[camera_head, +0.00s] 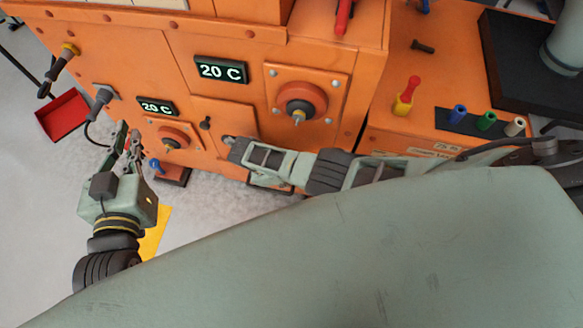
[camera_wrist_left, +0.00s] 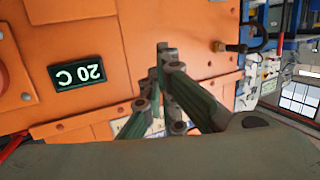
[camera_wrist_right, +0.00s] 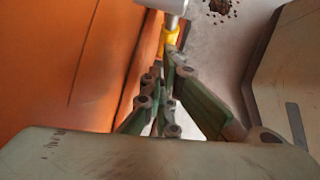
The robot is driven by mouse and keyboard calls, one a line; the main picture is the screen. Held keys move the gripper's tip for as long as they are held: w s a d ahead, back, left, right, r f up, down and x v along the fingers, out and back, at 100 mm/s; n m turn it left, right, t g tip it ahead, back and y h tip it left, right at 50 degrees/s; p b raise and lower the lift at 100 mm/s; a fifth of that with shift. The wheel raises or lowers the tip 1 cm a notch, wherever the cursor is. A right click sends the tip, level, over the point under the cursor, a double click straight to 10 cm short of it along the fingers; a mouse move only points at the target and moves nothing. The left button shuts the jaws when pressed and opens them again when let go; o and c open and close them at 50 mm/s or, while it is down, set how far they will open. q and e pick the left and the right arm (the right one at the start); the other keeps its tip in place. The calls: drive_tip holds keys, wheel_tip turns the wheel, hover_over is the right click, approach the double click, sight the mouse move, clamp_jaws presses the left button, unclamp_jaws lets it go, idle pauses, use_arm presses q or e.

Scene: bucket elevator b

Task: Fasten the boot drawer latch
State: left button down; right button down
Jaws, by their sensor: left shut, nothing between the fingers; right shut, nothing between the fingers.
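The boot drawer latch is not clearly identifiable. In the head view a small square panel (camera_head: 232,115) with a black knob (camera_head: 205,122) sits on the orange machine's front. My right gripper (camera_head: 230,144) is shut and empty at that panel's lower edge; contact cannot be told. In the right wrist view its fingers (camera_wrist_right: 168,95) point towards a yellow collar (camera_wrist_right: 168,38) under a pale cylinder. My left gripper (camera_head: 128,138) is shut and empty, pointing up beside the machine's lower left front. Its closed fingers (camera_wrist_left: 165,62) also show in the left wrist view.
The orange machine carries "20 C" displays (camera_head: 221,69) and a large red round fitting (camera_head: 301,102). A grey-black handle (camera_head: 102,97) and a yellow-collared lever (camera_head: 68,52) stick out at left. A blue-tipped piece (camera_head: 155,165) is low down. A red tray (camera_head: 65,114) lies on the floor.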

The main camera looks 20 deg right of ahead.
drive_tip(key=shift+s+d+f+h+b, duration=0.2)
drive_tip(key=shift+d+f+h+b, duration=0.1)
drive_tip(key=shift+f+b, duration=0.25)
use_arm(q)
wheel_tip(320, 180, up, 10)
drive_tip(key=d+t+h, duration=0.1)
drive_tip(key=t, duration=0.4)
drive_tip(key=shift+s+t+h+b, duration=0.15)
drive_tip(key=shift+t+h+b, duration=0.25)
use_arm(e)
drive_tip(key=shift+s+d+f, duration=0.25)
drive_tip(key=shift+d+f, duration=0.05)
drive_tip(key=shift+f, duration=0.2)
